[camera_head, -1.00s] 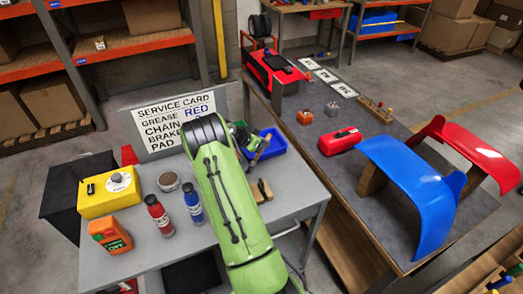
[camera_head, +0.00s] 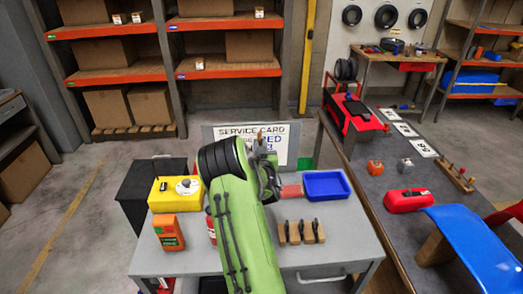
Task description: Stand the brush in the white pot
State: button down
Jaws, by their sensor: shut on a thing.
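My gripper (camera_head: 266,158) is at the end of my green arm, in front of the service card sign at the back of the light grey table. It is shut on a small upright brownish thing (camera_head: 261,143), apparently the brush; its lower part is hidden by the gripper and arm. I cannot make out a white pot in the head view; my arm covers the middle of the table and part of the sign.
On the grey table (camera_head: 345,262) stand a yellow box (camera_head: 164,198), an orange bottle (camera_head: 169,232), a partly hidden red bottle (camera_head: 211,230), a blue tray (camera_head: 326,186), a red flat patch (camera_head: 291,192) and wooden blocks with dark tools (camera_head: 301,233). A dark workbench (camera_head: 385,190) stands at right.

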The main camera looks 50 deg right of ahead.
notch_tip(320, 180, down, 12)
jog(key=b, duration=1.1)
jog(key=shift+r, duration=0.1)
jog(key=c, duration=1)
grip_release()
notch_tip(320, 180, up, 10)
jog(key=p, duration=0.2)
jog(key=shift+p, duration=0.4)
jog(key=shift+w+a, duration=0.1)
